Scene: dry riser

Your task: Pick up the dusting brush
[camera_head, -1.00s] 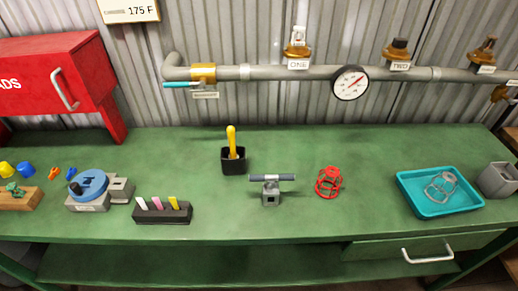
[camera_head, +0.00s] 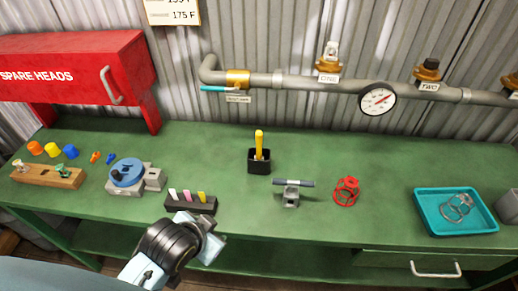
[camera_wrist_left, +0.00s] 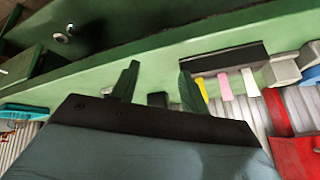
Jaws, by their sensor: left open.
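The dusting brush appears to be the yellow-handled tool (camera_head: 259,143) standing upright in a small black cup (camera_head: 259,167) on the green bench; its lower end is hidden in the cup. My left gripper (camera_head: 212,240) is in front of the bench's front edge, below and left of the cup, apart from it. In the left wrist view my left gripper (camera_wrist_left: 157,80) has its two dark fingers spread apart with nothing held. A small dark block, possibly the cup, shows between them, partly hidden. My right gripper is in neither view.
A dark rack (camera_head: 190,205) with white, pink and yellow pieces stands nearest my left gripper. A grey vise-like stand (camera_head: 291,197), a red wire cage (camera_head: 345,191) and a teal tray (camera_head: 455,230) are to the right. A blue round device (camera_head: 127,173) is left.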

